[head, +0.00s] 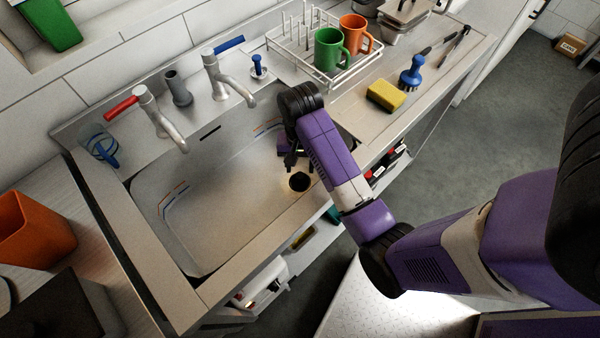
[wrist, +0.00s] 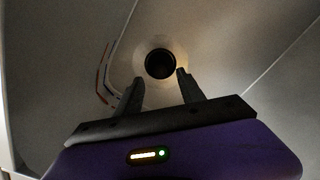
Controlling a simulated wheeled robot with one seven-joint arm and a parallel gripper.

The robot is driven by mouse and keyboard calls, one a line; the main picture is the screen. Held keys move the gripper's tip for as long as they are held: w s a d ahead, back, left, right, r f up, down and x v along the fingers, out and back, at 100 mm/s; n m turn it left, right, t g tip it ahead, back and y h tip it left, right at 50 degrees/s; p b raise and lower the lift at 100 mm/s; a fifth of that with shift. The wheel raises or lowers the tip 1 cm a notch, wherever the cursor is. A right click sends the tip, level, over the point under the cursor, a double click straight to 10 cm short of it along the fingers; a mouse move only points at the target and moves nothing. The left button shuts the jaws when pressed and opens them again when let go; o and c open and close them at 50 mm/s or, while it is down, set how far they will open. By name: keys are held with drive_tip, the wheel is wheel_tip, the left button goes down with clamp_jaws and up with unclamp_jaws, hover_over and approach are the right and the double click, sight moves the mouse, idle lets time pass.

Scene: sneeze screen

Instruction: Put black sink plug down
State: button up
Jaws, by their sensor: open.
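A round black disc, taken as the black sink plug (head: 299,182), is on the floor of the steel sink basin (head: 215,215), towards its right end. In the wrist view the black sink plug (wrist: 160,64) is a dark circle inside a paler ring. I cannot tell how much of the dark circle is plug and how much is drain opening. My gripper (head: 291,163) points down into the basin, close to the disc. In the wrist view my gripper (wrist: 160,77) has its two fingers apart, one on each side below the circle, with nothing between them.
Red-handled (head: 122,108) and blue-handled (head: 228,44) taps reach over the basin from the back. A dish rack (head: 298,58) holds green (head: 328,50) and orange (head: 354,34) mugs. A yellow sponge (head: 386,95) and blue brush (head: 411,76) lie on the right counter. The basin's left half is clear.

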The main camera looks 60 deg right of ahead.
sight(300, 177)
drive_tip(key=shift+r+p, duration=0.3)
drive_tip(key=shift+r, duration=1.95)
